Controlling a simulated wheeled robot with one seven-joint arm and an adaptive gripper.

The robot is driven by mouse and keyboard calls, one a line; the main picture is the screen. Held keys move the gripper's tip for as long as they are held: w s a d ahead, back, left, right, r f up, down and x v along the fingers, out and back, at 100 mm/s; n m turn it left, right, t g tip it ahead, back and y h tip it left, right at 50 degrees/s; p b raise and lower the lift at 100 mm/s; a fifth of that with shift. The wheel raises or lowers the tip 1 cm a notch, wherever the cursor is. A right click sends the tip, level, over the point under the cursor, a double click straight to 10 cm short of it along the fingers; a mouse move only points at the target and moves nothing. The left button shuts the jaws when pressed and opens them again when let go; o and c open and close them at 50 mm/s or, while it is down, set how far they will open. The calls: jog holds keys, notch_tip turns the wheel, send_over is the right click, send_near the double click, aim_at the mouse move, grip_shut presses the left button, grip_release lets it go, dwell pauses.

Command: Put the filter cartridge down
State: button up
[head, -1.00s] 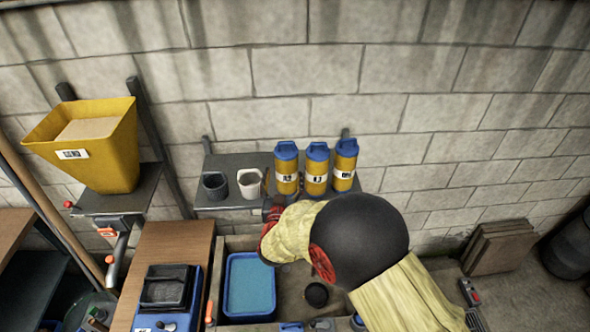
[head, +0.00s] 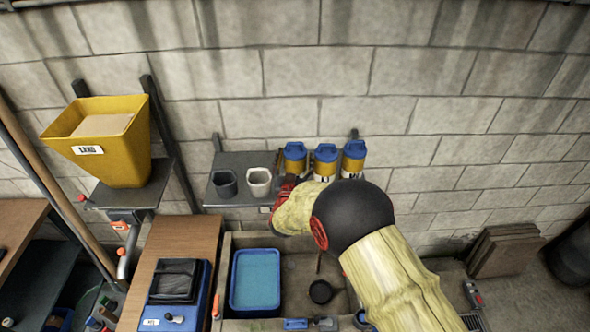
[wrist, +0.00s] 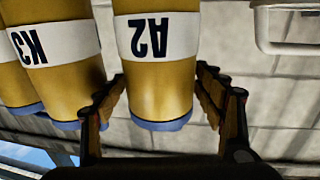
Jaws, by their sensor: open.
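Three yellow filter cartridges with blue caps and white labels stand in a row at the wall shelf (head: 230,160). The left one (head: 295,152) is marked A2 and also shows upside down in the wrist view (wrist: 160,80). The middle one (head: 326,155) reads K3 in the wrist view (wrist: 58,72). The right one (head: 353,150) has its label mostly hidden. My gripper (head: 286,190) is at the shelf front by the A2 cartridge. In the wrist view my open fingers (wrist: 155,98) lie either side of A2, with gaps showing. My arm hides the cartridges' lower parts.
A dark cup (head: 225,184) and a pale cup (head: 259,183) stand left of the cartridges, the pale one close to my gripper. Below are a blue tub (head: 234,280) and a round black object (head: 321,291). A yellow hopper (head: 125,165) is at left.

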jog(key=shift+c, duration=0.3)
jog(key=c, duration=1.6)
grip_shut()
jog(key=shift+r, duration=0.1)
jog(key=shift+r, duration=0.1)
